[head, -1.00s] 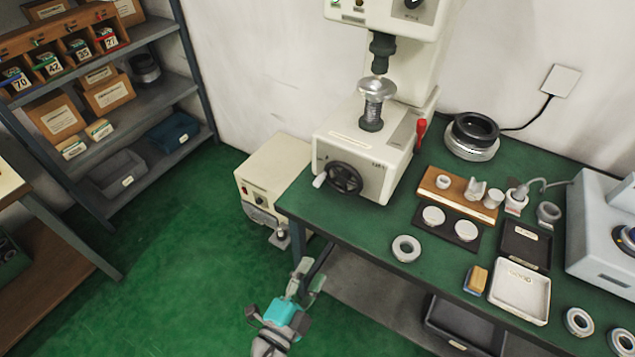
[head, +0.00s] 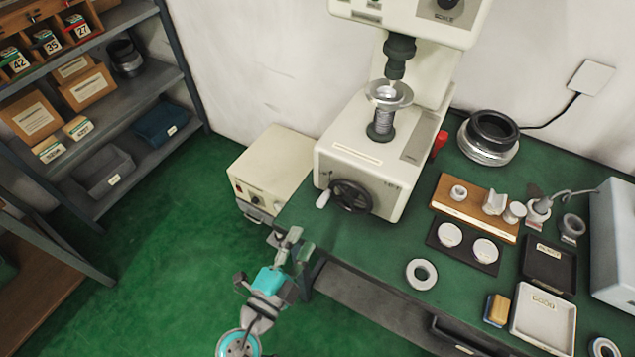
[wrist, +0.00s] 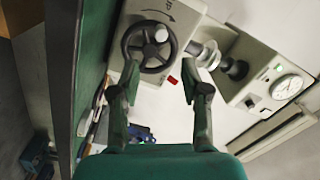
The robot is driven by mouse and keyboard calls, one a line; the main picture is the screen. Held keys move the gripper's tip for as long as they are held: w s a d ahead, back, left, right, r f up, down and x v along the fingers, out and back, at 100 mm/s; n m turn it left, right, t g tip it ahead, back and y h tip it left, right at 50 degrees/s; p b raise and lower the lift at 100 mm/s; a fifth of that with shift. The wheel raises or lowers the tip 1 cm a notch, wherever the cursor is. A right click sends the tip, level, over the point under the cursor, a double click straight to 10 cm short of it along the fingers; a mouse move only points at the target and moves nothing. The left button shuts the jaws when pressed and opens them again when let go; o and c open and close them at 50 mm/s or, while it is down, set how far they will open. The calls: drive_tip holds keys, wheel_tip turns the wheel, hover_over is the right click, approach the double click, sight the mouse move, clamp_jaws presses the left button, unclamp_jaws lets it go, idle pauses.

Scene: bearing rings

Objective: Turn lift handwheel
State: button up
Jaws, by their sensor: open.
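The lift handwheel (head: 351,195) is a dark spoked wheel on the front of the cream testing machine (head: 366,160), with a pale crank knob (head: 323,199) at its left in the head view. In the wrist view the handwheel (wrist: 149,46) sits near the top, its knob (wrist: 161,34) toward the upper right of the rim. My gripper (head: 291,242) is in front of and below the handwheel to its left, apart from it. In the wrist view my gripper (wrist: 160,75) has its two fingers spread with nothing between them.
The green bench (head: 390,265) carries a grey ring (head: 421,274) and a wooden fixture block (head: 472,208) to the right. A cream control box (head: 273,170) stands left of the machine. The green floor is open at the left, before the shelf (head: 140,105).

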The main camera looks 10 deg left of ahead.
sight(319, 207)
drive_tip(key=x, duration=1.1)
drive_tip(key=shift+w+a, duration=0.15)
drive_tip(key=shift+c, duration=0.2)
clamp_jaws()
